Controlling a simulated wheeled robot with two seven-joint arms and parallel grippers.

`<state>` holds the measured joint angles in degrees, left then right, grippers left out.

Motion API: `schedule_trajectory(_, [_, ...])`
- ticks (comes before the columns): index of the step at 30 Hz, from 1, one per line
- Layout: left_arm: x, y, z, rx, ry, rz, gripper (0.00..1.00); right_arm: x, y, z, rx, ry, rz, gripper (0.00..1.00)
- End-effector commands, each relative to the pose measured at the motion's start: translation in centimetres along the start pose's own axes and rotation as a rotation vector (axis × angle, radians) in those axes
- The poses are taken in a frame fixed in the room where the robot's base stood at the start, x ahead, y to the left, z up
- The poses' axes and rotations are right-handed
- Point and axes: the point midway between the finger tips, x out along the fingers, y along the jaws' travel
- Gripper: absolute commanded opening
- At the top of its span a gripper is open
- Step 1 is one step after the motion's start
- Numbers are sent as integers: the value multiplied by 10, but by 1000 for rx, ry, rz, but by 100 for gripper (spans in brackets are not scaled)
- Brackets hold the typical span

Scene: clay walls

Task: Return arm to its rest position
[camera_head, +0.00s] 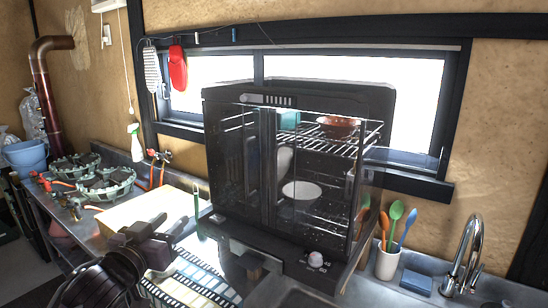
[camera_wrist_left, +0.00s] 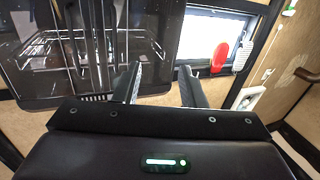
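My left gripper (camera_head: 155,230) shows in the head view at the lower left, over the counter and in front of the left side of a black glass-doored cabinet (camera_head: 235,178). In the left wrist view my left gripper (camera_wrist_left: 160,85) has its two fingers apart with nothing between them. The cabinet also shows in the left wrist view (camera_wrist_left: 50,80), to the left of the fingers. The gripper is apart from the cabinet. My right gripper shows in neither view.
Inside the cabinet are a reddish bowl (camera_head: 338,126) and a white dish (camera_head: 301,190). A utensil cup (camera_head: 387,262), blue sponge (camera_head: 416,282) and tap (camera_head: 465,255) stand at right. Green burner-like rings (camera_head: 106,184) sit at left. A striped mat (camera_head: 190,285) lies on the counter.

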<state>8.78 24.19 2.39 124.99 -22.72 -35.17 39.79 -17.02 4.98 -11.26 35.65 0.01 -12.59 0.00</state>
Motion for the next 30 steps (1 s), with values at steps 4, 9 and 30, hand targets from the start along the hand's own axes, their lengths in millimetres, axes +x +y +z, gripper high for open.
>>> schedule_trajectory(4, [-30, 7, 91, 12, -256, -105, 37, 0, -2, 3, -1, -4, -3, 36])
schedule_trajectory(9, [-97, 22, 189, 31, -622, -179, 37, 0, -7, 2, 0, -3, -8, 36])
schedule_trajectory(30, [-243, 71, 345, 4, -1287, -93, 37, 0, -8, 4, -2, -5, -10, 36])
